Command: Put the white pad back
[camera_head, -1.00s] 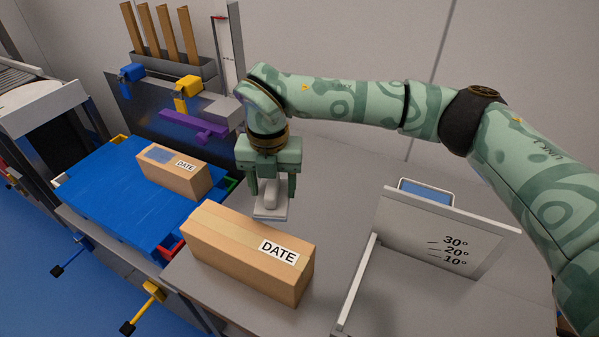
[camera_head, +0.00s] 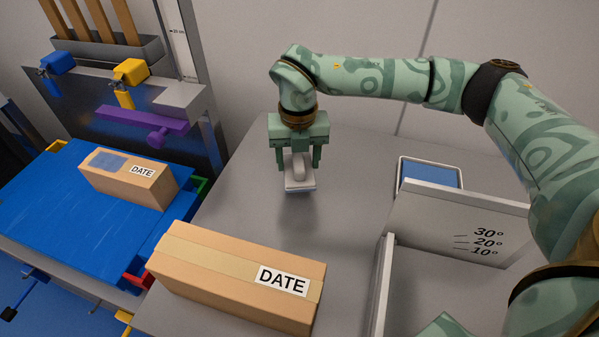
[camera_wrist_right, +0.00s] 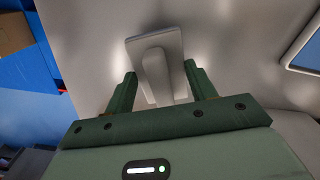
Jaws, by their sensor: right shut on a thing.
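The white pad (camera_head: 300,186) has a flat base and a raised grip on top. My right gripper (camera_head: 298,165) is shut on its grip and holds it over the grey table, behind the large box. A dark shadow lies below it, and it looks a little above the table. In the right wrist view the pad (camera_wrist_right: 152,50) sits between the two green fingers (camera_wrist_right: 160,85). A white-rimmed tray with a blue inside (camera_head: 431,173) lies at the right, partly hidden behind the angled panel. My left gripper is not in view.
A large cardboard box (camera_head: 220,268) marked DATE stands at the table's front. A smaller box (camera_head: 120,180) lies on the blue platform (camera_head: 45,205) at left. A panel with angle marks (camera_head: 455,225) and a low wall (camera_head: 383,290) stand at right. The table (camera_head: 345,205) between pad and tray is clear.

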